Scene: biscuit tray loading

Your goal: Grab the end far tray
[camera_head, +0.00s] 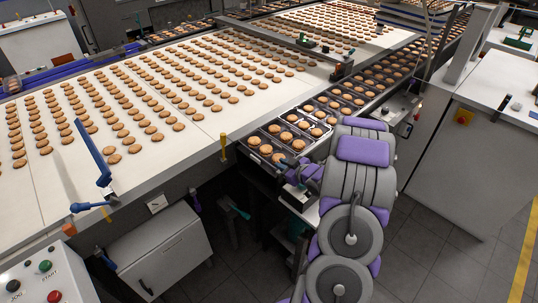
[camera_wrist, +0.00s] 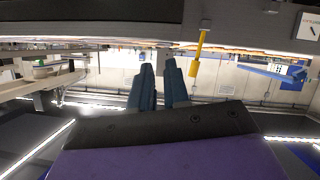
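Dark trays of biscuits stand in a row on a narrow conveyor in the head view. The end tray (camera_head: 256,153) at the row's near left end holds biscuits, and its right end is close to my gripper. Another filled tray (camera_head: 281,132) stands directly behind it. My gripper (camera_head: 292,170) is at the right side of the end tray, low beside the conveyor; my arm partly covers this area. Whether it touches the tray is unclear. In the wrist view my gripper's two dark fingers (camera_wrist: 160,72) stand apart with a narrow empty gap. No tray is clearly seen between them.
A wide white belt (camera_head: 230,122) with rows of biscuits lies left of the trays. A yellow-handled lever (camera_head: 223,147) stands at its edge near the end tray. A grey cabinet (camera_head: 455,160) stands to the right. Dark floor is open between the cabinet and my arm.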

